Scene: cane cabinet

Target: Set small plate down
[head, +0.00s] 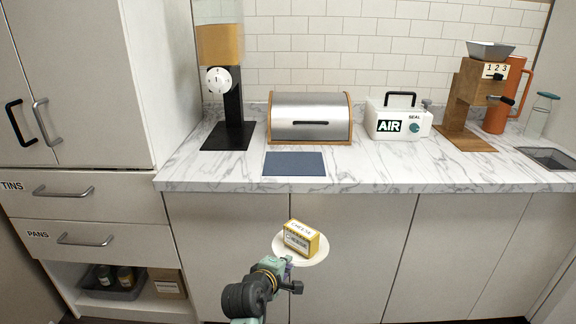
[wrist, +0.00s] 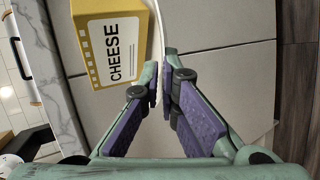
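A small white plate (head: 315,251) is held in the air in front of the counter, below the counter top's level in the head view. A yellow box labelled CHEESE (head: 301,238) rests on it. My gripper (head: 288,262) is at the plate's near edge. In the wrist view the plate (wrist: 159,22) shows nearly edge-on, and the fingers of my gripper (wrist: 160,88) close on its rim. The cheese box (wrist: 113,42) is just left of the fingertips there. Most of the plate is hidden by the box.
The marble counter (head: 380,172) has a blue-grey mat (head: 294,164) near its front edge. Behind stand a bread box (head: 310,118), an AIR sealer (head: 399,121) and a dispenser (head: 232,105). A grinder (head: 472,100) stands right. Counter beside the mat is clear.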

